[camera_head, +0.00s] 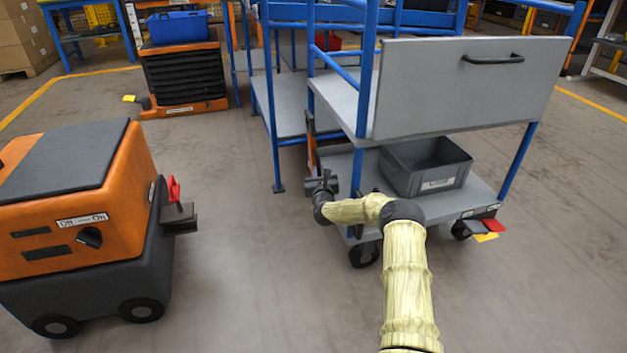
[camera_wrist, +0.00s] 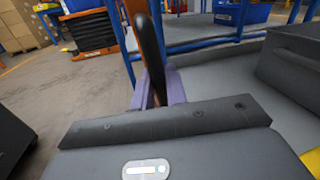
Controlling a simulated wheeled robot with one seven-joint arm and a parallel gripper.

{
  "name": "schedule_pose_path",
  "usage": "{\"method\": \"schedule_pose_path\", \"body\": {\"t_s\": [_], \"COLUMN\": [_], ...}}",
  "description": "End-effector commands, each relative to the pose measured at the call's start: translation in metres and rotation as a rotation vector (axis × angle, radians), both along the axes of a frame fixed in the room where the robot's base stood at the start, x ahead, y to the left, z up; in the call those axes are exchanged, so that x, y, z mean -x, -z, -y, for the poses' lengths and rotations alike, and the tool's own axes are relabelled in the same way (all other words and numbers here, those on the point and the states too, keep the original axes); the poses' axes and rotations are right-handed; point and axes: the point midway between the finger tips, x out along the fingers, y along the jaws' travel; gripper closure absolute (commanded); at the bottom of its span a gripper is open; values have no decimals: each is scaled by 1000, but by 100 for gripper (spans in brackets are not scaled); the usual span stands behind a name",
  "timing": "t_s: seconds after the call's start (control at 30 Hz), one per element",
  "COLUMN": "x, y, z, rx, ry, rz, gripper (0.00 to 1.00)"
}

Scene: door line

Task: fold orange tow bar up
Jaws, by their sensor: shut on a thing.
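The orange tow bar (camera_head: 311,146) stands near upright at the left end of the grey cart with blue posts (camera_head: 367,90). My gripper (camera_head: 325,182) is at this end of the cart, low beside the bar. In the wrist view, the purple fingers of my gripper (camera_wrist: 158,90) are shut around a dark grip-like part of the tow bar (camera_wrist: 150,48), which rises between them. The bar's lower end and its hinge are hidden behind my gripper and wrist.
A grey bin (camera_head: 426,166) sits on the cart's lower deck. An orange and grey tug (camera_head: 75,210) stands at left, with open floor between it and the cart. An orange lift with black bellows (camera_head: 184,75) stands behind.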

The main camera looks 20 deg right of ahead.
Motion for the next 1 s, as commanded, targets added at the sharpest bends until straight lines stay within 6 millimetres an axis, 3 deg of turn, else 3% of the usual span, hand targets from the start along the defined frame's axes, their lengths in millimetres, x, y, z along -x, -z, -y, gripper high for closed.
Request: {"method": "schedule_pose_path", "body": {"t_s": [0.03, 0.2, 0.73, 0.77, 0.8, 0.83, 1.0], "x": [1, 1, 2, 2, 2, 2, 1], "y": [2, 3, 3, 3, 3, 3, 2], "z": [9, 16, 21, 22, 22, 21, 19], "rx": [-23, -84, -116, -117, -116, -116, -114], "ry": [7, 4, 6, 7, 7, 6, 2], "rz": [-2, -3, -5, -6, -5, -5, -4], "gripper": [100, 100, 100, 80, 72, 68, 68]}}
